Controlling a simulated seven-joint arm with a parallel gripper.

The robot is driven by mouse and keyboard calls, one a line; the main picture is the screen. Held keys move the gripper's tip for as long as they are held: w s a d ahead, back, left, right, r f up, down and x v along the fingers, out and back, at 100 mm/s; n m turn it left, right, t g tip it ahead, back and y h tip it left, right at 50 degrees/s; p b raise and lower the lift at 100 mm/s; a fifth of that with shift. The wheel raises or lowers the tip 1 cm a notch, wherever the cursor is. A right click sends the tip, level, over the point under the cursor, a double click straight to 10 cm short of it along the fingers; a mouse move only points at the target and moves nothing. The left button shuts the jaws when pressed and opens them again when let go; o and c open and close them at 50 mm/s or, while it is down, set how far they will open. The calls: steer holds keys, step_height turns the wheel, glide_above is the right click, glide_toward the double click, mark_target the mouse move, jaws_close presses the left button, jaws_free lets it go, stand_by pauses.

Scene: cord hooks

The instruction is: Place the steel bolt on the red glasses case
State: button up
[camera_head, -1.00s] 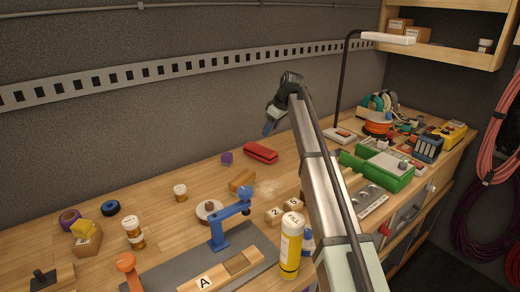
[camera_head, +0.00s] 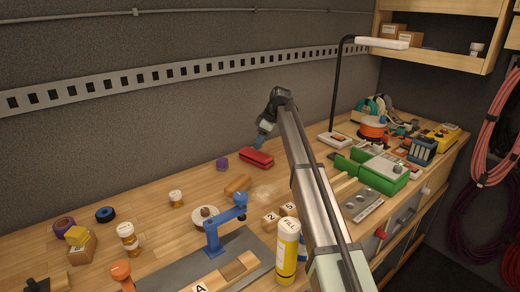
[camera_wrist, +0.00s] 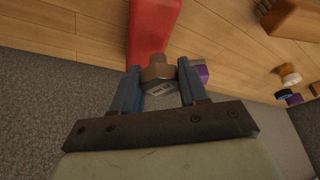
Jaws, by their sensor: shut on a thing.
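The red glasses case (camera_head: 257,158) lies on the bench near the back wall. It also shows in the wrist view (camera_wrist: 152,28), where it runs from the top edge toward my fingers. My gripper (camera_head: 260,141) is just above the left part of the case. In the wrist view my gripper (camera_wrist: 158,88) is shut on the steel bolt (camera_wrist: 157,70), a brownish-grey hex-headed piece between the two blue fingers. The bolt overlaps the near end of the case in that view; I cannot tell whether they touch. The head view does not show the bolt clearly.
A purple block (camera_head: 222,164) stands just left of the case. A black lamp post (camera_head: 335,95) rises to the right. The grey wall is close behind.

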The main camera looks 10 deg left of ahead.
steer(key=shift+f, duration=1.8)
steer(key=shift+f, duration=0.15)
steer(key=o, duration=1.2)
steer(key=v, duration=1.2)
